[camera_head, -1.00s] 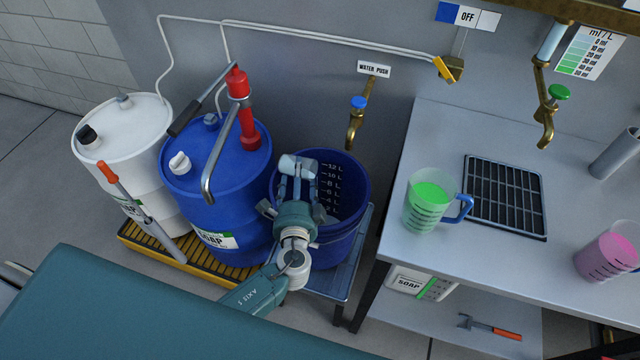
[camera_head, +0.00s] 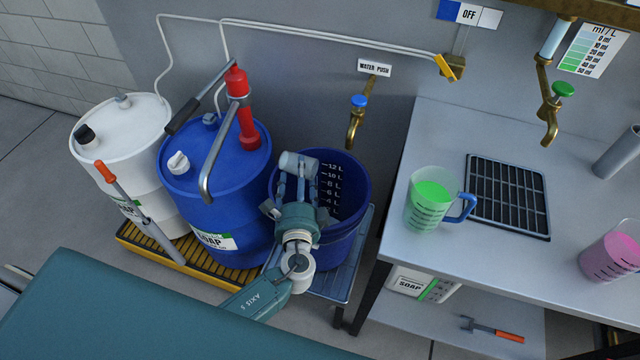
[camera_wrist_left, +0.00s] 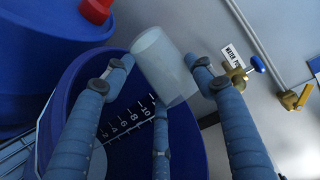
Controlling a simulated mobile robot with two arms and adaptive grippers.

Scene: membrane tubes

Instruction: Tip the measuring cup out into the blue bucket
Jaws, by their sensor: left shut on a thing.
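The measuring cup (camera_head: 298,164) is small, whitish and translucent. My left gripper (camera_head: 297,185) is shut on it and holds it tilted over the blue bucket (camera_head: 345,247). In the left wrist view the cup (camera_wrist_left: 160,62) sits between the finger ends of the left gripper (camera_wrist_left: 165,85), with the bucket's marked inner wall (camera_wrist_left: 130,115) below. I cannot tell whether any liquid is in the cup or coming out. The gripper hides part of the bucket's inside. My right gripper is not in view.
A blue drum (camera_head: 215,185) with a red pump (camera_head: 240,95) stands close left of the bucket, beside a white drum (camera_head: 110,140). A brass water tap (camera_head: 354,128) is behind the bucket. A counter (camera_head: 420,140) on the right holds green (camera_head: 430,205) and pink (camera_head: 612,255) jugs.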

